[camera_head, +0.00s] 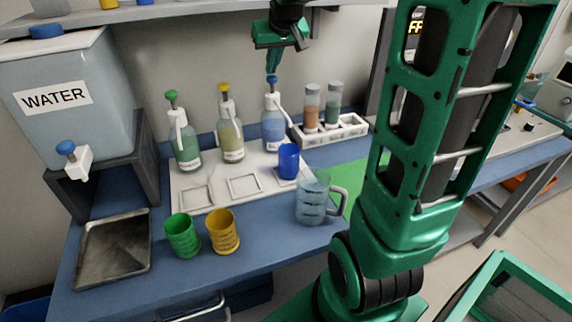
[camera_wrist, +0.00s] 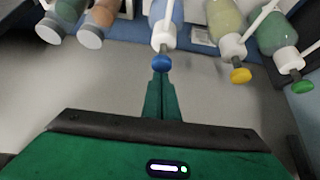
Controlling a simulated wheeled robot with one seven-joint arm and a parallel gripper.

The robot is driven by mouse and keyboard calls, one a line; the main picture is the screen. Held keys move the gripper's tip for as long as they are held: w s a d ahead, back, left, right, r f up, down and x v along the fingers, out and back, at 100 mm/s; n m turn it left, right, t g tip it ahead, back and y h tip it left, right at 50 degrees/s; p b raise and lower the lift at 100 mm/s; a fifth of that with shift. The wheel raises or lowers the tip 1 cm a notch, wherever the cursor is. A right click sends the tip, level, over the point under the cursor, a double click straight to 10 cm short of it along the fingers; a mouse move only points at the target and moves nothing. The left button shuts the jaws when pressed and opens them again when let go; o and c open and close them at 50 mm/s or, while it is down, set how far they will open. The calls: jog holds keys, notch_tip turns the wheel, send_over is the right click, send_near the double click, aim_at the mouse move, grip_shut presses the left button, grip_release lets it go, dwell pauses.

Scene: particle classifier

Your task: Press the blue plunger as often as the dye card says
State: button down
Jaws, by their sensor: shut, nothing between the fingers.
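The blue plunger (camera_head: 272,78) tops the bottle of blue liquid (camera_head: 273,125), the rightmost of three pump bottles on a white tray (camera_head: 187,203). My gripper (camera_head: 271,71) is shut and empty, pointing down with its tips just above or touching the blue plunger; I cannot tell which. In the wrist view the blue plunger (camera_wrist: 162,63) lies right at the tips of my gripper (camera_wrist: 160,72). A blue cup (camera_head: 288,161) stands on the tray in front of the blue bottle. No dye card can be made out.
Pump bottles with yellow (camera_head: 224,87) and green (camera_head: 171,95) plungers stand to the left. Two jars stand in a white rack (camera_head: 334,131) to the right. Green (camera_head: 183,236) and yellow (camera_head: 222,232) cups and a pitcher of liquid (camera_head: 311,199) stand in front. A shelf (camera_head: 150,14) runs above.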

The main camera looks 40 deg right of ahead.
jog(key=shift+f, duration=1.25)
jog(key=shift+r, duration=1.5)
jog(key=shift+f, duration=0.1)
jog(key=shift+f, duration=1.4)
jog(key=shift+r, duration=1.5)
